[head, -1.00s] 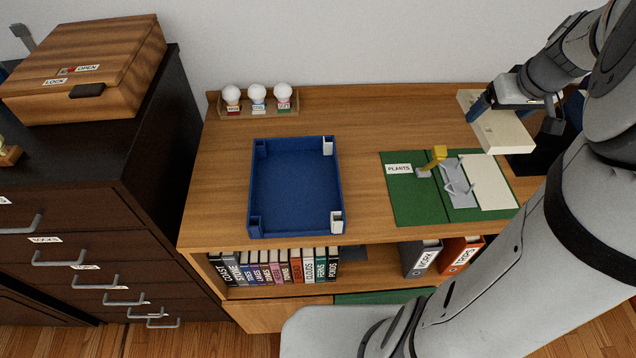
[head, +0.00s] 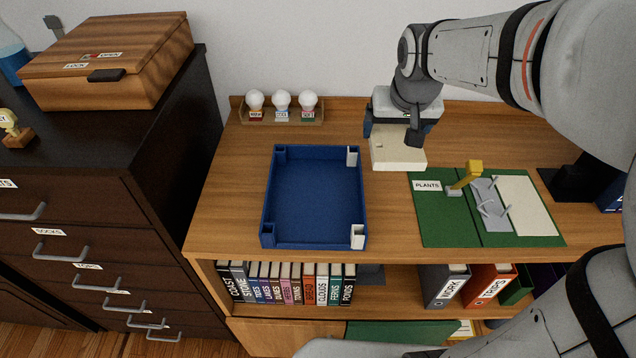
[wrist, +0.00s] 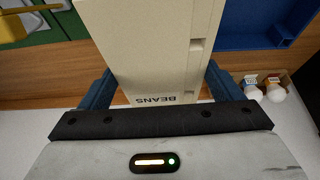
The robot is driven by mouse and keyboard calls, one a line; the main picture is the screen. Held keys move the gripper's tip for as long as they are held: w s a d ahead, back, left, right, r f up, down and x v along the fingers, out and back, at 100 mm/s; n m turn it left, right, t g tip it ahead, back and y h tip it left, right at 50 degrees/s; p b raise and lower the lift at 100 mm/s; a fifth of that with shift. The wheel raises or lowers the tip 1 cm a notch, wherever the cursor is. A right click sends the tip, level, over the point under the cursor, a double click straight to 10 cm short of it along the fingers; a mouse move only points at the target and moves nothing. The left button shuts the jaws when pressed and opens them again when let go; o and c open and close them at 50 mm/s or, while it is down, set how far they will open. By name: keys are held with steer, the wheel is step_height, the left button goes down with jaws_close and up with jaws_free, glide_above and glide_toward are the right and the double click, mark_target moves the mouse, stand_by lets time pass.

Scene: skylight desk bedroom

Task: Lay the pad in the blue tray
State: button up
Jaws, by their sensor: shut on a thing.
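The pad is a cream block (head: 398,154) held in my gripper (head: 402,132), above the desk top and to the right of the blue tray. In the wrist view the pad (wrist: 150,45) shows the label BEANS and sits between the two blue fingers of my gripper (wrist: 158,90). The blue tray (head: 315,242) lies on the desk, empty, with two white corner pieces on its right side. Part of the tray (wrist: 240,42) shows at the upper right of the wrist view. The pad is apart from the tray.
A green PLANTS folder (head: 430,225) lies open to the right, with a yellow-topped piece (head: 468,174) and a metal clip on it. Several white bulbs (head: 282,100) stand in a rack behind the tray. Books fill the shelf below. Bare wood lies between tray and folder.

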steer(key=b, duration=0.4)
glide_above(316, 195)
steer(key=s, duration=0.1)
step_height(316, 195, down, 2)
steer(key=f, duration=0.7)
steer(key=f+b, duration=0.1)
steer(key=f, duration=0.2)
steer(key=shift+s+f, duration=0.2)
steer(key=shift+s, duration=0.05)
steer(key=shift+f, duration=0.2)
steer(key=o, duration=1)
steer(key=shift+c, duration=0.2)
steer(key=shift+r, duration=0.1)
